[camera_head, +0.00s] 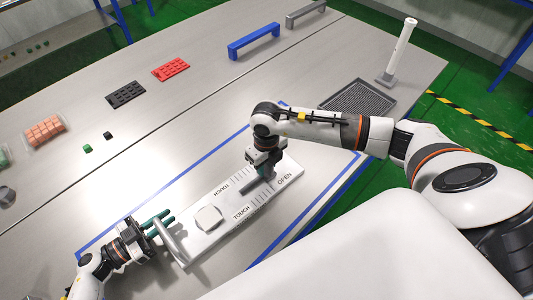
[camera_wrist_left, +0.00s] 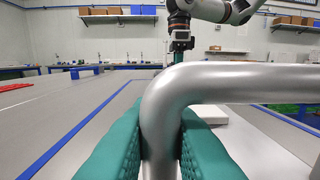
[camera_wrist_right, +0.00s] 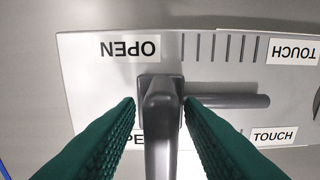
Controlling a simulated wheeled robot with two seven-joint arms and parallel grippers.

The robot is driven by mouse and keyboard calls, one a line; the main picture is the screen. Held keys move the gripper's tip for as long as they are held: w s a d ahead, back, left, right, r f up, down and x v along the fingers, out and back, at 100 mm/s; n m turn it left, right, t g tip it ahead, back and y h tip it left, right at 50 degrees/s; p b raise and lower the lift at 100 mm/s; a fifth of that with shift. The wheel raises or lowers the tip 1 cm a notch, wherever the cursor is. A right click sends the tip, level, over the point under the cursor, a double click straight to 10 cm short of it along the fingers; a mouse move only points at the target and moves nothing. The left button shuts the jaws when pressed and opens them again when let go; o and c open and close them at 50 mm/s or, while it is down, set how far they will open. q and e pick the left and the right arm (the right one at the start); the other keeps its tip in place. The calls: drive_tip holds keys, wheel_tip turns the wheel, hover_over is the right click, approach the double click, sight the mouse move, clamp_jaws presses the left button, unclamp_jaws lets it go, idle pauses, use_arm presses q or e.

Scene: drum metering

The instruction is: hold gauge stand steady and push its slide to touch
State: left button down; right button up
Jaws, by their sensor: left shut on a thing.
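The gauge stand (camera_head: 235,226) is a long pale plate with OPEN and TOUCH labels and tick marks. A grey bar handle (camera_head: 172,243) rises at its left end. My left gripper (camera_head: 163,222) is shut on this handle; the tube (camera_wrist_left: 160,140) passes between its green fingers. My right gripper (camera_head: 265,172) is at the OPEN end. In the right wrist view its open fingers (camera_wrist_right: 161,101) stand either side of the slide's grey upright (camera_wrist_right: 161,90), with small gaps showing. The slide's grey rod (camera_wrist_right: 235,101) points toward TOUCH. A pale block (camera_head: 208,217) sits on the plate near TOUCH.
The stand lies inside a blue taped outline (camera_head: 190,178). A dark mesh tray (camera_head: 358,97) and a white post (camera_head: 401,48) are at the back right. Blue and grey handles, black and red trays and small blocks lie farther back. Bare table surrounds the stand.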

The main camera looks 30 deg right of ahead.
clamp_jaws()
use_arm(q)
drive_tip(key=shift+d, duration=0.1)
use_arm(e)
drive_tip(key=a, duration=0.2)
drive_tip(key=s+a, duration=0.1)
drive_tip(key=a, duration=0.4)
drive_tip(key=shift+s+a, duration=0.15)
drive_tip(key=shift+a, duration=0.1)
drive_tip(key=shift+c, duration=0.3)
unclamp_jaws()
drive_tip(key=shift+o, duration=0.3)
drive_tip(key=shift+r, duration=0.15)
wheel_tip(320, 180, up, 12)
